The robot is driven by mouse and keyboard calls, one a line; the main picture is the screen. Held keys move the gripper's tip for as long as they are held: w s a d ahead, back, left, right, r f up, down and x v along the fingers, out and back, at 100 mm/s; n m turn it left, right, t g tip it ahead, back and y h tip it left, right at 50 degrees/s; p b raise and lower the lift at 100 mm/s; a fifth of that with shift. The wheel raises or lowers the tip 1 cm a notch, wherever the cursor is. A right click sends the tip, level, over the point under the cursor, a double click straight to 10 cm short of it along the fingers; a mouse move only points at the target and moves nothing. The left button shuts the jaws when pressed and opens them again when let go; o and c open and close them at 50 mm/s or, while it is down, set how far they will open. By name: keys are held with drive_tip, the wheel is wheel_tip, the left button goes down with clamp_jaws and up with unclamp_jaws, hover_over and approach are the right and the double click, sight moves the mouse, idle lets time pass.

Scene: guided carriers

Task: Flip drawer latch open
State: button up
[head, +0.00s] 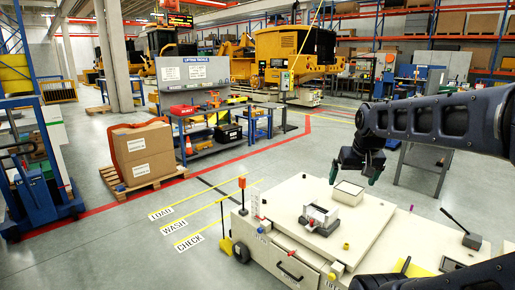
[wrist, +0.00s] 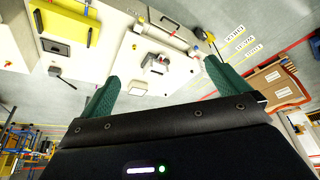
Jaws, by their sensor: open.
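A cream workbench unit (head: 372,232) stands at the lower right of the head view. Its front has a drawer with a dark handle (head: 289,272), which also shows at the top of the wrist view (wrist: 169,22). A small yellow-tan piece (head: 336,269) sits at the drawer's right end and may be the latch; its position is too small to tell. My gripper (head: 356,174) hangs above the bench top, apart from the drawer front. Its green fingers (wrist: 160,72) are spread wide with nothing between them.
A black lever (head: 463,232) rises at the right.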

drive_tip(key=s, duration=0.1)
drive_tip(key=s+f, duration=0.1)
drive_tip(key=shift+s+d, duration=0.1)
drive_tip(key=shift+s, duration=0.3)
